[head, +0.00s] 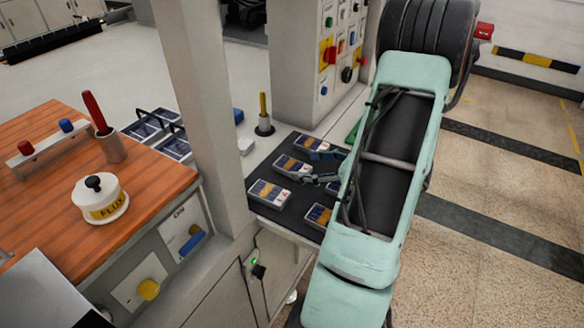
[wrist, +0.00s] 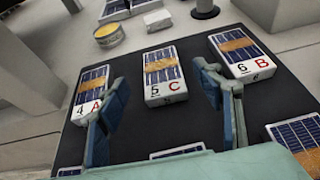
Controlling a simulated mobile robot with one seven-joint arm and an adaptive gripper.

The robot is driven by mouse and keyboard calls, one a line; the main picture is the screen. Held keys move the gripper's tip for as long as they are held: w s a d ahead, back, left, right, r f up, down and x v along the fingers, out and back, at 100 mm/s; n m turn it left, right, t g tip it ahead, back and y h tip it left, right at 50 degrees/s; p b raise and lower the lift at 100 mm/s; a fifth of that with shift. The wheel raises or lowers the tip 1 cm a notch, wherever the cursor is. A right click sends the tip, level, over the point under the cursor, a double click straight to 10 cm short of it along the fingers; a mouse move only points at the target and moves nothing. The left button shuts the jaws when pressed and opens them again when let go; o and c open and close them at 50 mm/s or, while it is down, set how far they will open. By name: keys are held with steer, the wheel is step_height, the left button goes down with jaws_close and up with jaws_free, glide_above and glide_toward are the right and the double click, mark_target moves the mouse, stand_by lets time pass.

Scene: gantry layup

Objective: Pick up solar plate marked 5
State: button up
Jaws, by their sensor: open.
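The solar plate marked 5 (wrist: 162,72), with a red C, a blue cell face and a gold-brown band, lies on the dark mat (wrist: 205,118) in the wrist view. It is the middle one of a row; by position it is the middle plate (head: 292,165) in the head view. My gripper (wrist: 161,80) is open and empty, one finger to the left and one to the right of this plate in the picture. I cannot tell its height above the mat. In the head view my gripper (head: 318,168) shows beside the row, partly behind my arm.
Plate 4 A (wrist: 90,92) lies to the left and plate 6 B (wrist: 242,53) to the right. More plates (wrist: 298,138) lie nearer, partly cut off. A grey post (head: 200,100) stands beside the mat. A wooden bench (head: 60,200) holds a flux pot (head: 100,200).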

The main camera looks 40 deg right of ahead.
mark_target(291, 165)
steer(key=x, duration=0.4)
steer(key=shift+w+f+p, duration=0.15)
steer(key=shift+f+p, duration=0.15)
steer(key=shift+f, duration=0.1)
steer(key=c, duration=1.4)
steer(key=shift+r, duration=0.15)
steer(key=shift+c, duration=0.2)
